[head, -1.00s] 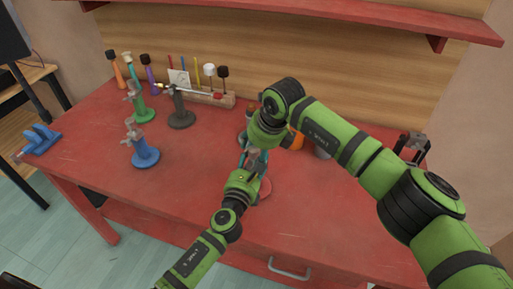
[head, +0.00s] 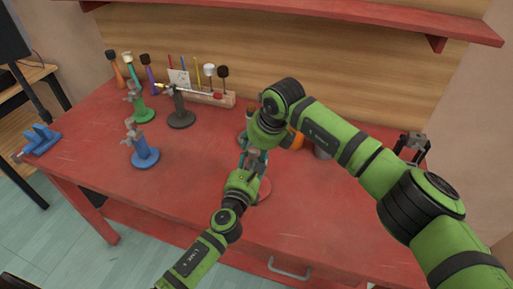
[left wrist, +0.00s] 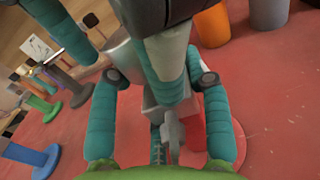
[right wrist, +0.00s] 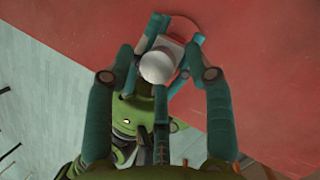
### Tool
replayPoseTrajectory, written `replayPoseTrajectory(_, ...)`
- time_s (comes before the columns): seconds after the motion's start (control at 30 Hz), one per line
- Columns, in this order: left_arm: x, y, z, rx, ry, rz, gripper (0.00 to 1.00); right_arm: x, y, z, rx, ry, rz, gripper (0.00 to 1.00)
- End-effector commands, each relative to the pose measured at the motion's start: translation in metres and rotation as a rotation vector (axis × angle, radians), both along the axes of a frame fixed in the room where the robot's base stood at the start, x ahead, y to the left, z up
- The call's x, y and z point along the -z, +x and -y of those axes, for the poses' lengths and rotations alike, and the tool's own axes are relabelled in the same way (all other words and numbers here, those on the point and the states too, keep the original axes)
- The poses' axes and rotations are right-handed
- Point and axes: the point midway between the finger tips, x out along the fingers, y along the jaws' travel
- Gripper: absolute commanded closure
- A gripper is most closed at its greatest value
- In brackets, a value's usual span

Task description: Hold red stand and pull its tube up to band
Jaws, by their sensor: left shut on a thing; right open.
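The red stand's round base (head: 263,188) shows on the table in the head view, partly behind my left gripper (head: 246,167). In the left wrist view, my left gripper is shut on the stand's grey clamp part (left wrist: 168,112). My right gripper (head: 257,150) points down just above the left one. In the right wrist view, the pale round end of the tube (right wrist: 157,68) lies between the right gripper's open teal fingers, apparently with gaps at both sides. The tube's band cannot be made out, and most of the tube is hidden.
A blue stand (head: 145,157), a green stand (head: 143,114) and a dark grey stand (head: 181,117) stand to the left. A wooden rack (head: 211,98) and mallets are at the back. An orange object (head: 297,140) is close behind my right gripper. The front right is clear.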

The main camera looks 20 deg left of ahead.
Motion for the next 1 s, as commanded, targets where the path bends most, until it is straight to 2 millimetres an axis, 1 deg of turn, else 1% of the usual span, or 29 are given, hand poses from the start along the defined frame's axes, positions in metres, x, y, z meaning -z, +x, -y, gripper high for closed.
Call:
replayPoseTrajectory(0.17,0.002,0.000,0.000,-0.001,0.000,-0.003,0.97,-0.018,-0.003,0.006,-0.001,0.000,0.005,0.47)
replayPoseTrajectory(0.4,0.002,0.000,0.000,-0.001,0.000,-0.003,0.97,-0.066,-0.014,0.023,0.000,0.001,0.006,0.47)
replayPoseTrajectory(0.5,0.002,0.000,0.000,-0.001,0.000,-0.003,0.97,-0.084,-0.019,0.029,0.001,0.000,0.005,0.47)
replayPoseTrajectory(0.6,0.002,0.000,0.000,-0.001,0.000,-0.003,0.97,-0.097,-0.023,0.034,0.000,0.000,0.004,0.47)
replayPoseTrajectory(0.77,0.002,0.000,0.000,0.000,0.000,-0.003,0.97,-0.109,-0.026,0.037,0.001,0.001,0.001,0.47)
replayPoseTrajectory(1.0,0.002,0.000,0.000,0.000,0.000,-0.003,0.97,-0.111,-0.027,0.038,0.001,0.000,0.000,0.47)
